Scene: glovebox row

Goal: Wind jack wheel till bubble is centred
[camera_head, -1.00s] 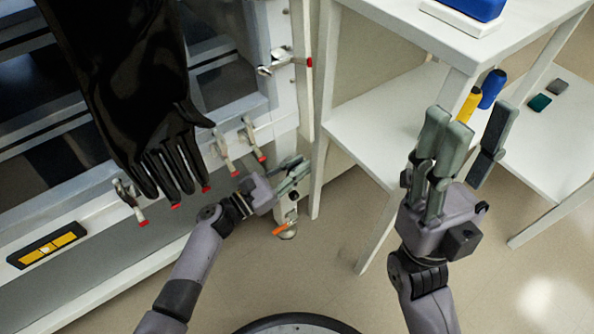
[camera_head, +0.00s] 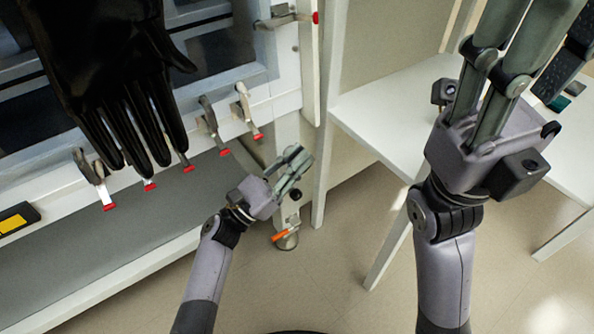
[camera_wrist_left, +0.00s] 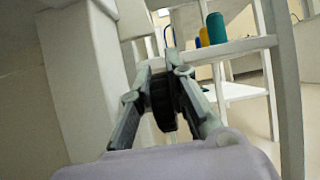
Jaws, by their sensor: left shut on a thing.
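My left gripper (camera_head: 292,170) is at the metal leg below the glovebox's front corner. In the left wrist view its two fingers close on both sides of a black ribbed wheel (camera_wrist_left: 163,103), the jack wheel. In the head view the fingers mostly hide this wheel. A level with a yellow vial in a black frame (camera_head: 17,219) is cut off by the left edge; its bubble cannot be made out. My right gripper (camera_head: 545,60) is raised close to the head camera, open and empty, its fingertips out of the picture.
A black glove (camera_head: 100,60) hangs over the glovebox front, near several red-tipped clamps (camera_head: 210,125). An orange piece (camera_head: 281,235) is at the leg's round foot (camera_head: 288,242). A white shelf unit (camera_head: 375,110) stands right of the leg. The floor between is clear.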

